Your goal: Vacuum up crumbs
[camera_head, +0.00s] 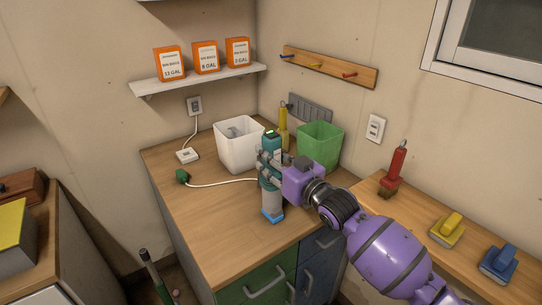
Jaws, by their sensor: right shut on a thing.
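A handheld vacuum (271,201) with a teal top, a grey body and a blue nozzle stands roughly upright over the wooden counter, near its front edge. My purple right gripper (266,168) comes in from the right and is shut around the vacuum's upper part. The blue nozzle is at or just above the counter top; I cannot tell whether it touches. No crumbs can be made out on the counter (207,218). My left gripper is not in view.
A white bin (238,152) and a green bin (320,147) stand behind the vacuum. A white cable with a green plug (183,176) lies to the left. The front left of the counter is clear.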

